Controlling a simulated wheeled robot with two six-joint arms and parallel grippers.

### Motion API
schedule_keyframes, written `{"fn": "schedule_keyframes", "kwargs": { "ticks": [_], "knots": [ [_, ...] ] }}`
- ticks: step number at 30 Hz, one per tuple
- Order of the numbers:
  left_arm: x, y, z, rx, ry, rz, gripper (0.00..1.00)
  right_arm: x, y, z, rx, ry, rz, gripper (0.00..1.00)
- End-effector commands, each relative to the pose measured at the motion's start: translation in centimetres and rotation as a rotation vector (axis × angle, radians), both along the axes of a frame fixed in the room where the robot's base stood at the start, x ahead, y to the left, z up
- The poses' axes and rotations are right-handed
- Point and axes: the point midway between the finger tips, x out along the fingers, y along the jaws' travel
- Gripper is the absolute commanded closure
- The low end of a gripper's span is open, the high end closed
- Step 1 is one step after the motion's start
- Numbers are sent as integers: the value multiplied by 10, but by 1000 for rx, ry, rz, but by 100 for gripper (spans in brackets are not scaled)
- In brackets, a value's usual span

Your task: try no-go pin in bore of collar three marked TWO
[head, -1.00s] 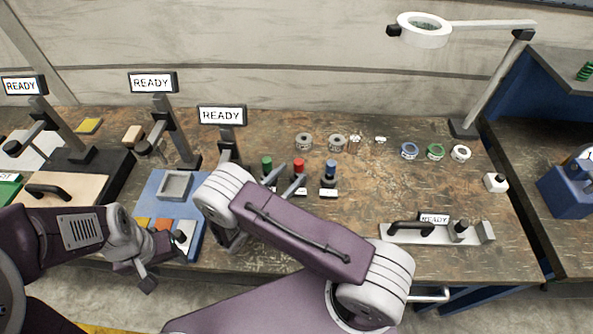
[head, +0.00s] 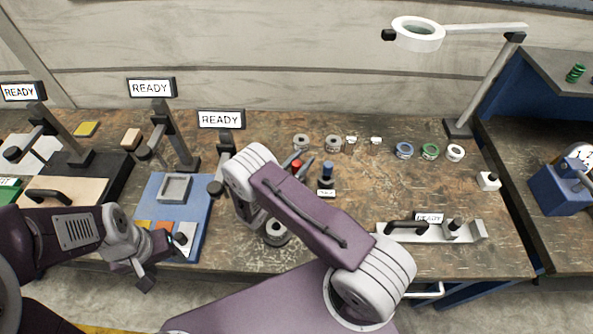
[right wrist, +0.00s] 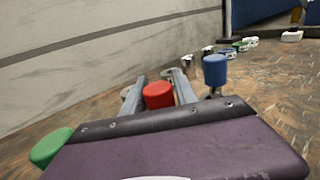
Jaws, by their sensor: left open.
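Three capped pins stand at mid-table. The green-capped pin (right wrist: 52,147) is hidden behind my arm in the head view. My right gripper (right wrist: 158,88) has its fingers apart on either side of the red cap; contact is unclear. My left gripper (head: 163,262) is open and empty at the front left. Grey collars (head: 333,143) lie behind the pins; their markings are unreadable.
Blue (head: 404,150), green (head: 430,151) and white (head: 455,153) rings lie at back right. A fixture with a black handle (head: 407,227) stands front right. A ring lamp (head: 418,45) overhangs the back. A blue board with a grey tray (head: 174,188) is at left.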

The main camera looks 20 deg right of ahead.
Motion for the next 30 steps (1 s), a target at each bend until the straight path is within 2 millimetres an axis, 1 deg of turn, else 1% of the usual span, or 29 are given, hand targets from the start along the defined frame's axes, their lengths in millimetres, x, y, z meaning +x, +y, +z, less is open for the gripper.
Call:
{"fn": "schedule_keyframes", "kwargs": {
  "ticks": [1,3,11,14,17,27,30],
  "knots": [
    [0,0,0,0,0,0,46,0,0,0,0,0,0,82],
    [0,0,0,0,0,0,46,0,0,0,0,0,0,100],
    [0,0,0,0,0,0,46,0,0,0,0,0,0,100],
    [0,0,0,0,0,0,46,0,0,5,1,-1,0,100],
    [0,0,1,0,0,0,46,0,0,17,0,-2,0,100],
    [0,0,1,0,0,0,46,0,0,82,1,-4,0,100],
    [0,0,1,0,0,0,46,0,0,95,1,-3,0,100]
  ]
}}
